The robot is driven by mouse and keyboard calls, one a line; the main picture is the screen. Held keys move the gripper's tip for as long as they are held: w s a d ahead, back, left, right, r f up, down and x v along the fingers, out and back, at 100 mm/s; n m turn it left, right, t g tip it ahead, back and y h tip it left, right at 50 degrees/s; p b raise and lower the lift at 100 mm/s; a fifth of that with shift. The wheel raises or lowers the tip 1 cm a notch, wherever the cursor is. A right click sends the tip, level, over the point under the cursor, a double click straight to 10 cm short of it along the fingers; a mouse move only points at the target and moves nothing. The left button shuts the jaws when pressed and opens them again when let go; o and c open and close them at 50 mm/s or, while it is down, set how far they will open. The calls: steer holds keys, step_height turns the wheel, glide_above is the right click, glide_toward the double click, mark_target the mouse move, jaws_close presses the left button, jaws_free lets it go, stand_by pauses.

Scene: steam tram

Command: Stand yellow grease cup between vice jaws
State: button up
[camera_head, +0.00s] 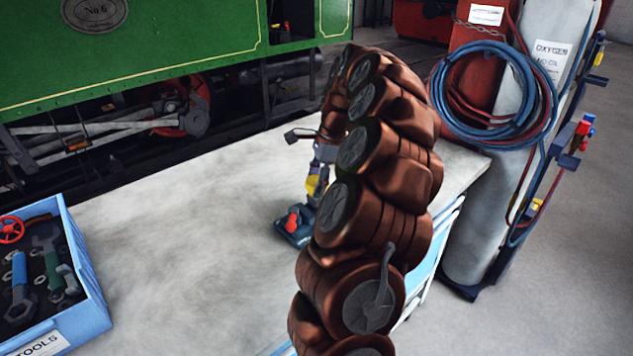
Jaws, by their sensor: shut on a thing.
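The yellow grease cup (313,187) shows as a small yellow patch at the end of my arm, in the middle of the view. My gripper (319,172) is shut on it from above. The vice (297,236) is a small dark teal block with a red part on it, on the bench top. The cup appears just above and to the right of the vice in the picture. My copper-coloured arm hides the right side of the cup and vice area. I cannot tell whether the cup touches the jaws.
A pale workbench (170,230) is mostly clear left of the vice. A blue tool crate (88,300) with spanners and a red handwheel stands at the lower left. A grey oxygen cylinder (500,190) with coiled hoses (437,85) stands beyond the right edge. A green tram (150,50) is behind.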

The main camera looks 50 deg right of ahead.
steer(key=shift+f+b, duration=1.3)
steer(key=shift+f, duration=0.3)
stand_by(2.8)
steer(key=o, duration=1.6)
steer(key=shift+c, duration=0.2)
steer(key=shift+o, duration=0.8)
steer(key=shift+r, duration=0.1)
steer(key=shift+r+p, duration=1)
steer(key=shift+r, duration=2.45)
steer(key=shift+a, duration=0.1)
